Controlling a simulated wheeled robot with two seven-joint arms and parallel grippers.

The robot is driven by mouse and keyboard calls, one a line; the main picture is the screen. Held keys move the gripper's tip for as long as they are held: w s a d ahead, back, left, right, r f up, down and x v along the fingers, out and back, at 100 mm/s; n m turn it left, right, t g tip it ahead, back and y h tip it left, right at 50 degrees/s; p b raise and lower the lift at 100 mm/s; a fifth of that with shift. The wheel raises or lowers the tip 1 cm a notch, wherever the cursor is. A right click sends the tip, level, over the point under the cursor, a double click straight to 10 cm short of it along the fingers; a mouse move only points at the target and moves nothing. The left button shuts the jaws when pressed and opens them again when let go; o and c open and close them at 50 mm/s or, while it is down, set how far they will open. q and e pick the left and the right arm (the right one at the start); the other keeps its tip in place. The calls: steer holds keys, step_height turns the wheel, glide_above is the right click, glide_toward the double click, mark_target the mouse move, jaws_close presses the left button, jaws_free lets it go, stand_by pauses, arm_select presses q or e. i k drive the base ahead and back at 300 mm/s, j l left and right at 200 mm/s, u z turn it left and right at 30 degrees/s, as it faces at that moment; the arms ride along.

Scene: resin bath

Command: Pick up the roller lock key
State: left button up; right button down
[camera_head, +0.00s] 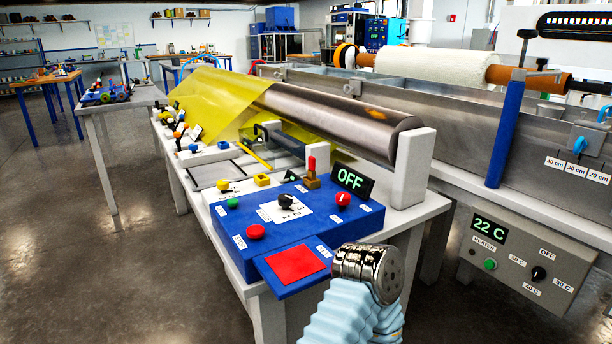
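I cannot make out for certain which thing is the roller lock key. A small upright piece with a red top and a brown base (312,180) stands at the back edge of the blue control box (228,222), beside the black OFF display (352,181); it may be a key or a lever. The big dark roller (340,118) lies behind the box, with yellow sheet (225,98) over its far end. No gripper fingers show in the head view. A light-blue ribbed sleeve with a shiny metal end comes in from the bottom, in front of the box.
The box carries a red button (255,232), a black knob (286,200) and a red square pad (292,264). A steel bath (460,138) with a heater panel (525,262) stands at right. A side table (108,104) stands at left. The floor at left is clear.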

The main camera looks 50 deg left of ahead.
mark_target(311, 172)
steer(key=l+u, duration=0.15)
steer(key=u, duration=0.35)
steer(key=k+l+u, duration=0.1)
steer(key=u, duration=0.35)
steer(key=i+j+u, duration=0.1)
steer(key=u, duration=0.25)
steer(key=i+j+u, duration=0.1)
steer(key=u, duration=0.3)
steer(key=j+z, duration=0.2)
steer(key=j, duration=0.4)
steer(key=k+j+z, duration=0.2)
steer(key=j, duration=0.35)
steer(key=i, duration=0.1)
